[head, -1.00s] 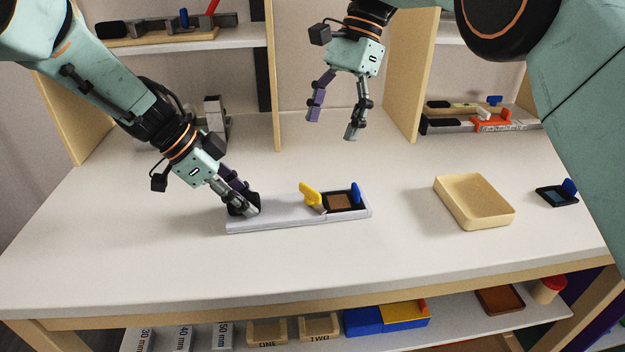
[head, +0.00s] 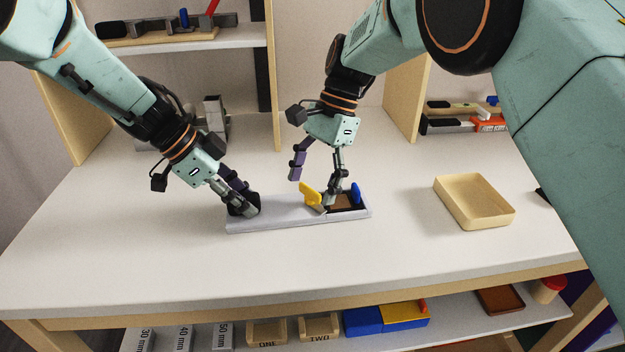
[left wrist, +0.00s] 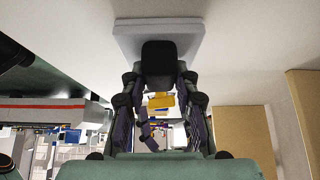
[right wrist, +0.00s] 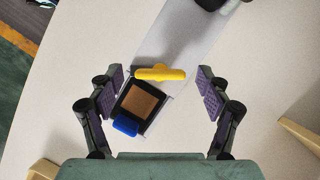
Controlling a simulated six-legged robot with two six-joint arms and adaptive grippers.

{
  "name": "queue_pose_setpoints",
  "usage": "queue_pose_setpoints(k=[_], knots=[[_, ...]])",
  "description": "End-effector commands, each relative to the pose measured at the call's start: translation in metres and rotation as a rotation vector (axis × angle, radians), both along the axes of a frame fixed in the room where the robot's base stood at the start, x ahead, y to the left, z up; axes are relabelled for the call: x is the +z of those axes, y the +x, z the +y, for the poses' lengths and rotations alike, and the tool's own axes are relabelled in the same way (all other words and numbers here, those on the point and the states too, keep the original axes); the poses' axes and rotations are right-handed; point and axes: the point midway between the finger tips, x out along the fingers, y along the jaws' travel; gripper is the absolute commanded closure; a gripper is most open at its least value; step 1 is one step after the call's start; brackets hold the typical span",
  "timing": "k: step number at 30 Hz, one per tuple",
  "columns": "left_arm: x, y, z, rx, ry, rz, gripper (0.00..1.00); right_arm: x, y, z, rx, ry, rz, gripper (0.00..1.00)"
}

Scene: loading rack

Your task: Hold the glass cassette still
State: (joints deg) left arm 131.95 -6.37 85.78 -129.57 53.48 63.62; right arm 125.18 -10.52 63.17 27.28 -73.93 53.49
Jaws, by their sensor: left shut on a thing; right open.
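The glass cassette, a long pale grey body (head: 283,214), lies flat on the white table. A black knob (left wrist: 158,62) stands at its left end. Its right end carries a yellow lever (right wrist: 160,73) and a black-framed brown square (right wrist: 138,101) with a blue tab (right wrist: 125,127). My left gripper (head: 245,204) is shut on the black knob, which its fingers partly hide in the head view. My right gripper (head: 313,187) is open and empty above the cassette's right end. In the right wrist view, the lever and square lie between its spread fingers.
An empty cream tray (head: 474,223) stands right of the cassette. Blocks (head: 214,114) stand at the back left. The table in front of the cassette is clear.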

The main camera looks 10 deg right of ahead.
Motion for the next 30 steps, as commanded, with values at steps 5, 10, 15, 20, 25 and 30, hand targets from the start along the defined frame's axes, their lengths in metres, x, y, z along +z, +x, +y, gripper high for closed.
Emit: queue_pose_setpoints(k=[5, 10, 15, 20, 25, 30], knots=[[-0.0006, -0.0004, 0.0, 0.0, 0.001, 0.001, 1.0, -0.0001, -0.0001, 0.0001, 0.0, 0.0, 0.0, 0.23], [-0.0006, -0.0004, 0.0, 0.0, 0.001, 0.001, 1.0, 0.0, -0.0001, 0.0001, 0.0, 0.0, 0.0, 0.37], [-0.0006, -0.0004, 0.0, 0.0, 0.001, 0.001, 1.0, 0.0001, 0.0, 0.0, 0.0, 0.0, 0.0, 0.52], [-0.0006, -0.0003, 0.0, 0.0, 0.001, 0.001, 1.0, 0.0001, -0.0001, -0.0001, 0.0, -0.001, 0.001, 0.65], [-0.0006, -0.0003, 0.0001, 0.0, 0.001, 0.001, 1.0, 0.0002, -0.0001, -0.0002, 0.0, -0.001, 0.001, 0.77], [-0.0006, -0.0002, 0.0001, 0.001, 0.001, 0.001, 1.0, 0.0009, -0.001, -0.0005, -0.07, 0.0, 0.001, 0.77]])
